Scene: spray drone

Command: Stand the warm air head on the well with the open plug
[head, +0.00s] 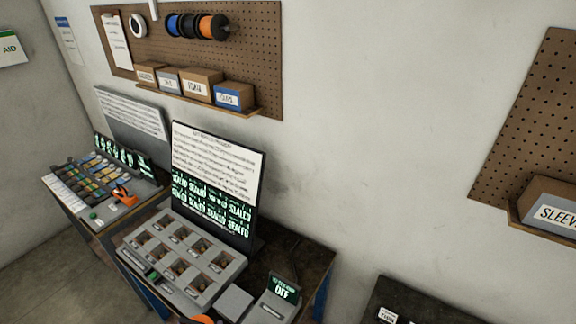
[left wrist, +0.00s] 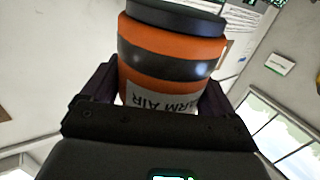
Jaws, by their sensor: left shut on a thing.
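The warm air head (left wrist: 165,65) is an orange and black cylinder with a white label reading "ARM AIR". In the left wrist view it sits between the two dark fingers of my left gripper (left wrist: 157,92), which is shut on it. An orange edge, probably the same head (head: 203,319), shows at the bottom of the head view, in front of the well block. Which plug is open cannot be told. My right gripper is out of view.
A small display reading "OFF" (head: 284,290) stands right of the well block, beside a grey box (head: 234,302). A left bench holds a colourful rack (head: 90,178) and an orange tool (head: 125,196). The dark bench top (head: 300,258) behind the display is mostly clear.

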